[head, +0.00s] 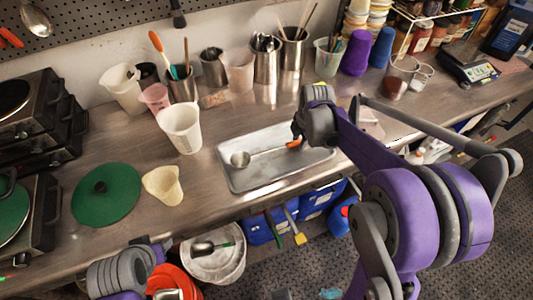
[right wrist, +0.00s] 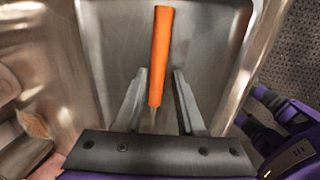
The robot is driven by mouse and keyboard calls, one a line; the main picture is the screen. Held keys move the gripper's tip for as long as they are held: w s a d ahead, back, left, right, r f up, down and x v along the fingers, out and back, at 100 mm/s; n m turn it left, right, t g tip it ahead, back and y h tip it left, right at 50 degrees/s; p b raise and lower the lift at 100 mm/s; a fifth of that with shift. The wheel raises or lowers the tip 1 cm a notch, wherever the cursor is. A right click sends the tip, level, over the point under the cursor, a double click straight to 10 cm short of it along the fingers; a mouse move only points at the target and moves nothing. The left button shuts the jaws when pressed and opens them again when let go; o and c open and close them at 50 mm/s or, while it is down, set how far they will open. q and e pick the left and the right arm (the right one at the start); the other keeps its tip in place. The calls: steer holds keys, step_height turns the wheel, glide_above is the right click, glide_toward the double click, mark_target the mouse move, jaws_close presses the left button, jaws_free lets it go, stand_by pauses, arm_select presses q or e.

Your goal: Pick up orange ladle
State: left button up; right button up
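The orange ladle has a metal bowl (head: 240,159) and an orange handle end (head: 294,144), and lies in a shallow metal tray (head: 232,182) on the counter. My right gripper (head: 297,138) is over the handle end at the tray's right part. In the right wrist view the orange handle (right wrist: 161,55) runs between the two grey fingers (right wrist: 161,75), with a gap on both sides. The fingers are open and hold nothing. Part of my left arm shows at the bottom left, but its gripper cannot be made out.
A white beaker (head: 180,130), a cream cup (head: 163,187) and a green lid (head: 106,194) stand left of the tray. Metal utensil pots (head: 265,62) line the back. Below the counter's front edge are a white bucket (head: 230,265) and blue containers (head: 315,200).

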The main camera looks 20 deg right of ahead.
jaws_close()
steer(key=shift+r, duration=0.1)
step_height(320, 180, up, 10)
steer(key=shift+p, duration=0.3)
